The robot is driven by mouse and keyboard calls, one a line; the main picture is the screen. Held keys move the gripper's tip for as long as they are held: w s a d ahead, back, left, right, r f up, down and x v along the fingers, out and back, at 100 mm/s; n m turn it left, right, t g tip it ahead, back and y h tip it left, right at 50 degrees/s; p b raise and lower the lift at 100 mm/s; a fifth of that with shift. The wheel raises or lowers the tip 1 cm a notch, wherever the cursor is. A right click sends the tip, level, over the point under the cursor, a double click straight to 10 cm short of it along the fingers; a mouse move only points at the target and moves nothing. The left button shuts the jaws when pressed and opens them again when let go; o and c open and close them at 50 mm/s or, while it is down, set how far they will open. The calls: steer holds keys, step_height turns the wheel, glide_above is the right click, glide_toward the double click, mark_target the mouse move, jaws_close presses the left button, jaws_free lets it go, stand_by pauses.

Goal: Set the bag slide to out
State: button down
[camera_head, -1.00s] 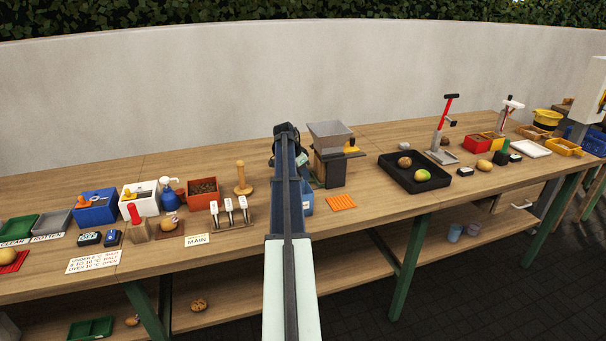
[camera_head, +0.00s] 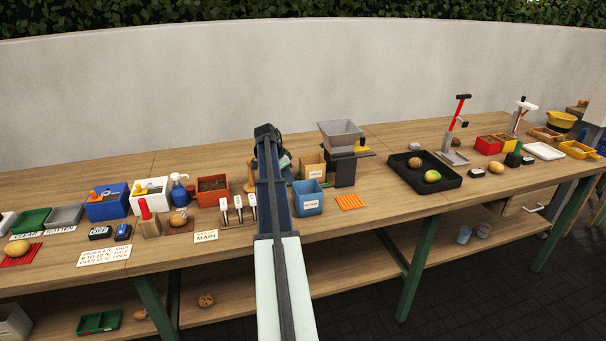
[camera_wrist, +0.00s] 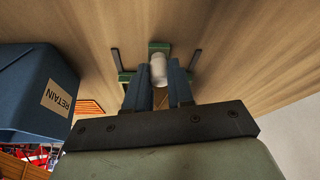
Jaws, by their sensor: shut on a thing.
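In the wrist view my gripper (camera_wrist: 158,64) has its two blue-grey fingers on either side of a pale, round-ended knob (camera_wrist: 158,76) and is shut on it. Green pieces (camera_wrist: 159,45) show beyond and beside the knob, with a dark bar on each side; I take this for the bag slide. Its position markings cannot be read. In the head view my arm reaches over the bench and hides the fingers and most of this fixture.
A blue bin (camera_head: 308,199) labelled RETAIN in the wrist view (camera_wrist: 30,95) stands close by. A cardboard-coloured bin (camera_head: 312,167) and a hopper (camera_head: 340,135) are to the right. White-handled levers (camera_head: 238,209) stand left of my arm. An orange mat (camera_head: 350,202) lies in front.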

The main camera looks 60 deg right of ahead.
steer(key=shift+w+a, duration=1.15)
steer(key=shift+w, duration=0.05)
steer(key=c, duration=1.3)
jaws_free()
steer(key=shift+w+a, duration=0.1)
steer(key=o, duration=0.3)
steer(key=v, duration=1.3)
steer(key=shift+r, duration=0.35)
